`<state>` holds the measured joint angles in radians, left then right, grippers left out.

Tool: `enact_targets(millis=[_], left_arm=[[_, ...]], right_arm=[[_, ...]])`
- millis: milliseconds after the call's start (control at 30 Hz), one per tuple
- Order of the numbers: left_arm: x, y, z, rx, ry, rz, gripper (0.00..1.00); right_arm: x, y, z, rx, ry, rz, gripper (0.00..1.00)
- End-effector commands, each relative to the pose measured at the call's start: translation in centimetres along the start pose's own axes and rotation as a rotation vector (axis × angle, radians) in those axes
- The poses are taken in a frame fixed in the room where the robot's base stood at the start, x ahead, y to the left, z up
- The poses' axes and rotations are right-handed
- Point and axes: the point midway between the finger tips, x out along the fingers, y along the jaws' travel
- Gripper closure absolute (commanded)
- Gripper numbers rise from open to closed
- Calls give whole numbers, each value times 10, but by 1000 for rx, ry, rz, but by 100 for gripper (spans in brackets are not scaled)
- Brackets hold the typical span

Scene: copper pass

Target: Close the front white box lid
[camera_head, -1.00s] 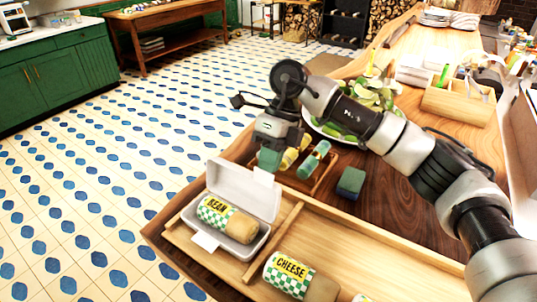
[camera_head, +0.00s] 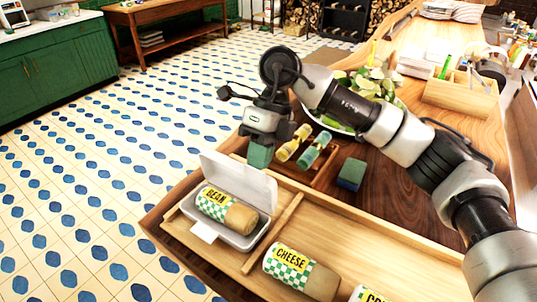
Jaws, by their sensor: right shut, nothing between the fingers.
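The white box (camera_head: 230,238) stands in the left part of the wooden tray on the counter. It holds a wrapped roll labelled BEAN (camera_head: 222,208). Its lid (camera_head: 240,178) is open, tilted up along the far side. My right gripper (camera_head: 259,157) is shut and empty, pointing down just behind the lid's top right edge. Whether its fingertips touch the lid I cannot tell. My left gripper is not in view.
The wooden tray (camera_head: 345,220) has a divider right of the box. A CHEESE roll (camera_head: 292,272) and another roll lie to the right. Behind are a small crate with bottles (camera_head: 310,152), a green sponge (camera_head: 351,173) and a plate of greens (camera_head: 362,90).

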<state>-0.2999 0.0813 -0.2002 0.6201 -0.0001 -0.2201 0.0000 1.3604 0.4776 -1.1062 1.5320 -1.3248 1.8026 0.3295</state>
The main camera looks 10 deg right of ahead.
Motion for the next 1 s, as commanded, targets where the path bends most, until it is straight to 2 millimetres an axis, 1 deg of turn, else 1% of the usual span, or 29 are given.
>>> enact_targets(millis=[33,267,500,700,1000], left_arm=[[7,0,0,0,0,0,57],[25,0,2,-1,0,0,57],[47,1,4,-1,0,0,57],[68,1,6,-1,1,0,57],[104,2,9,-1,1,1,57]], right_arm=[[5,5,0,-4,0,-1,100],[20,30,0,-5,-1,-1,100],[40,52,0,-5,0,-1,100],[61,67,0,-4,1,0,100],[96,81,0,-3,0,0,100]])
